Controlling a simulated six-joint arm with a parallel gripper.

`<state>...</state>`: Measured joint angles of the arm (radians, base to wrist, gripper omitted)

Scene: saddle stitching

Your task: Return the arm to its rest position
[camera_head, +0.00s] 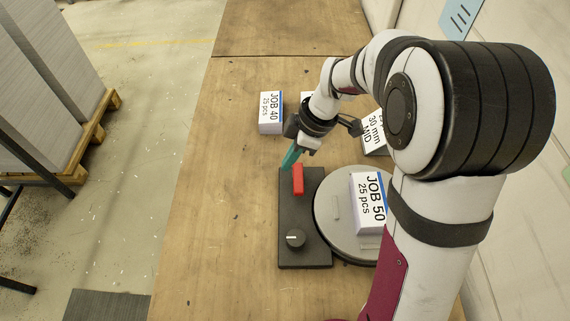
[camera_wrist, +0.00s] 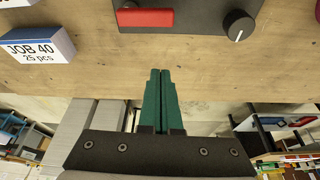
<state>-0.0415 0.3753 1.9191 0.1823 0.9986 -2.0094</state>
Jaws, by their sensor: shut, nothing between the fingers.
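My gripper (camera_head: 290,157) has green fingers and hangs just above the top end of a black control box. In the wrist view its two green fingers (camera_wrist: 160,76) lie side by side, shut and empty. The black control box (camera_head: 315,215) carries a red lever (camera_head: 298,179) and a round black knob (camera_head: 295,238). The red lever (camera_wrist: 145,17) and the knob (camera_wrist: 238,25) also show in the wrist view, apart from the fingertips. My arm hides part of the bench on the right.
A round grey plate (camera_head: 330,235) holds a JOB 50 block (camera_head: 367,200). A JOB 40 block (camera_head: 270,112) and a 30 mm MID block (camera_head: 375,132) stand farther back. The wooden bench (camera_head: 220,215) is clear on the left. A pallet stack (camera_head: 50,90) stands on the floor.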

